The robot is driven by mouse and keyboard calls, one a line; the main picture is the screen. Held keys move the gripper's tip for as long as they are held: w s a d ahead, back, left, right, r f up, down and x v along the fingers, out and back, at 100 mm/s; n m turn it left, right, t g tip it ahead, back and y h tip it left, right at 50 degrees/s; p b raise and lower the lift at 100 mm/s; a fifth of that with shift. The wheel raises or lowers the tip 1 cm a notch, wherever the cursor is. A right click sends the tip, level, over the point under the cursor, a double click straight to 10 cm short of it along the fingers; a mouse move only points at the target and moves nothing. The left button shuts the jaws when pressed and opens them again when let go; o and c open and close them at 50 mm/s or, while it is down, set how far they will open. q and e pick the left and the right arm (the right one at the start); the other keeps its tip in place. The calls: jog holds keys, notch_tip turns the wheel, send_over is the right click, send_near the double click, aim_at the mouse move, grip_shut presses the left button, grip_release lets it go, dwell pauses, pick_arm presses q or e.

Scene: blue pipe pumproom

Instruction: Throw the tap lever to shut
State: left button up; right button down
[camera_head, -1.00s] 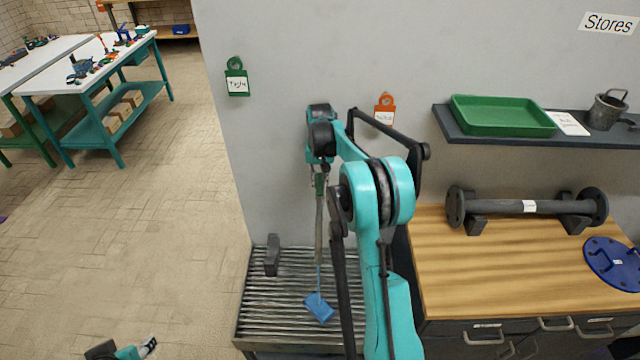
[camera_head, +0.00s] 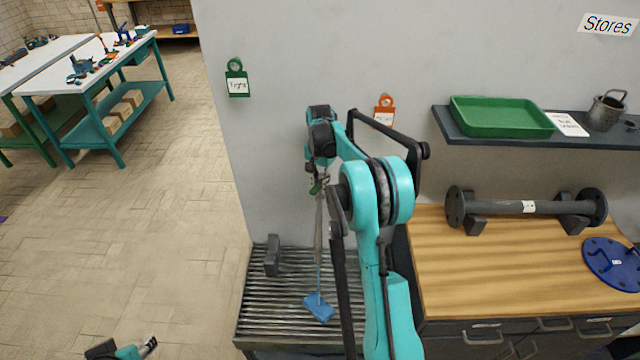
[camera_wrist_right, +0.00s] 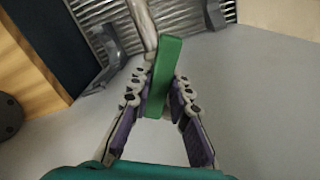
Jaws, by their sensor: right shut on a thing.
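The green tap lever (camera_wrist_right: 166,72) stands between the fingers of my right gripper (camera_wrist_right: 158,100) in the right wrist view, with both fingers against it. In the head view, the right gripper (camera_head: 318,178) is at the top of a thin upright pipe (camera_head: 319,230), where only a bit of green lever (camera_head: 319,187) shows. The tap's body is mostly hidden by my gripper and arm. A thin blue streak runs below the pipe to a blue patch (camera_head: 319,308) over the grating. Part of my left gripper (camera_head: 148,347) shows at the bottom left; its jaw state is unclear.
A ribbed metal grating (camera_head: 270,318) lies under the pipe, with a dark bracket (camera_head: 272,256) on it. A wooden-topped bench (camera_head: 480,270) holds a flanged pipe (camera_head: 530,207) to the right. A wall shelf (camera_head: 470,133) carries a green tray (camera_head: 502,116). Open floor lies left.

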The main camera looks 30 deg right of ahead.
aim_at(320, 183)
jog(key=m, duration=1.1)
jog(key=shift+m, duration=0.4)
dwell(0.3)
jog(key=c, duration=1.4)
grip_release()
notch_tip(320, 183, up, 12)
